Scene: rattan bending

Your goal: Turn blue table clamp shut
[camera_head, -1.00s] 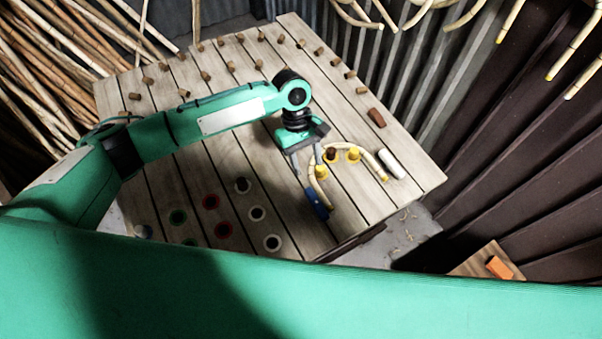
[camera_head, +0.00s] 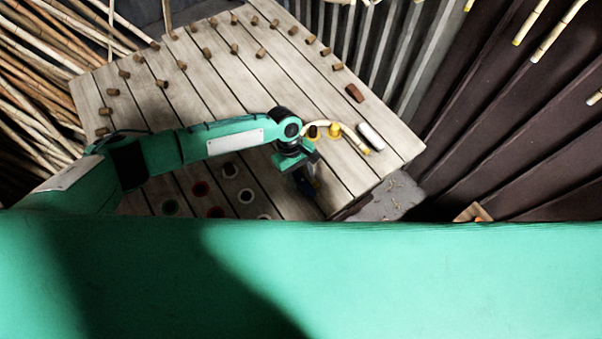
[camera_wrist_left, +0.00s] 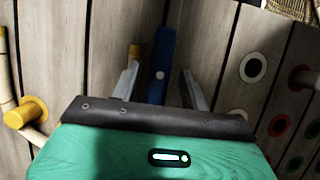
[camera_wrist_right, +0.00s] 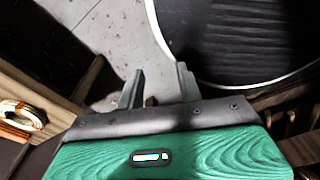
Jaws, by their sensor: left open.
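The blue table clamp (camera_head: 312,188) is on the wooden table near its front edge, partly hidden by my left gripper (camera_head: 304,184). In the left wrist view the blue clamp (camera_wrist_left: 162,55) is a long blue bar with a pale round spot, lying between the two fingers of my left gripper (camera_wrist_left: 158,78). The fingers are open, one on each side, with visible gaps; I cannot tell their height over it. My right gripper (camera_wrist_right: 159,72) shows only in its own wrist view, open and empty, away from the clamp.
A curved rattan cane (camera_head: 352,134) rests by yellow pegs (camera_head: 335,130), with a white cylinder (camera_head: 371,136) beside it. Several wooden pegs (camera_head: 207,53) and ringed holes (camera_head: 246,196) dot the table. In the right wrist view, a dark round top with a pale rim (camera_wrist_right: 185,62) is close by.

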